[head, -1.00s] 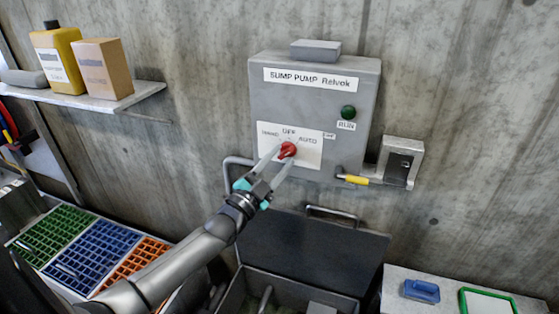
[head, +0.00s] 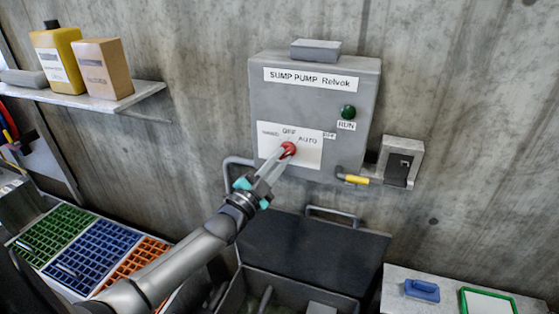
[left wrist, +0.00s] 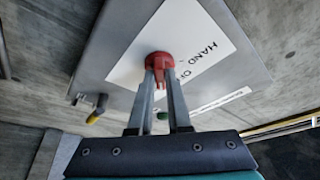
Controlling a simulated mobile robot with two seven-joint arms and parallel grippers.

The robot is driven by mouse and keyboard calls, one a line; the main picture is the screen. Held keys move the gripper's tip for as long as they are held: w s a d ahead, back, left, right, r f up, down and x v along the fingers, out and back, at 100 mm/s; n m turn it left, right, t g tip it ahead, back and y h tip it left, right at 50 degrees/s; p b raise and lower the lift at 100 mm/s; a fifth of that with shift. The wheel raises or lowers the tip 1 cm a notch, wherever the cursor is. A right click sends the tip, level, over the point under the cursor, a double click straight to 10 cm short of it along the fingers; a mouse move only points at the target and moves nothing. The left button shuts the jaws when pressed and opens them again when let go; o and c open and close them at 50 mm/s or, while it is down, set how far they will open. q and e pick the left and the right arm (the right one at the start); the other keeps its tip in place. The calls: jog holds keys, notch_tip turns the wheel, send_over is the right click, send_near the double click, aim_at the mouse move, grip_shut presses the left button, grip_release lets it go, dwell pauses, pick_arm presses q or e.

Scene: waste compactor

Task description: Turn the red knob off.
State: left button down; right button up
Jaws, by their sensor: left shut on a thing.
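The red knob (head: 288,149) sits on a white label plate (head: 275,160) marked HAND, OFF and AUTO. The plate is on the front of the grey sump pump box (head: 315,95). My left gripper (head: 284,155) is shut on the red knob, its fingers reaching up to it from the lower left. In the left wrist view the two fingertips are on the red knob (left wrist: 161,62), one on each side. The fingers hide part of the knob, and I cannot tell which mark it points to. My right gripper is not in view.
A green RUN lamp (head: 348,112) is at the box's right. A yellow-handled lever (head: 352,179) sticks out below, beside a small grey wall box (head: 400,162). A dark open-lidded bin (head: 312,250) stands below. A shelf (head: 130,97) holds containers at the left.

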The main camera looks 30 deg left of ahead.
pick_arm(q)
jog(key=shift+f+n, duration=0.1)
jog(key=shift+n, duration=0.4)
jog(key=n+y, duration=0.1)
jog(key=n, duration=0.1)
jog(key=n+t+y, duration=0.1)
jog(key=n, duration=0.2)
jog(key=shift+d+f+y, duration=0.1)
jog(key=shift+d+y, duration=0.1)
jog(key=shift+y, duration=0.2)
jog(key=n+y, duration=0.1)
jog(key=n, duration=0.2)
jog(key=n+y, duration=0.2)
jog(key=n, duration=0.1)
jog(key=shift+d, duration=0.15)
jog(key=shift+n, duration=0.4)
jog(key=c, duration=0.9)
grip_release()
jog(key=shift+o, duration=0.2)
jog(key=b+v, duration=0.1)
jog(key=v, duration=1.4)
jog(key=shift+d, duration=0.25)
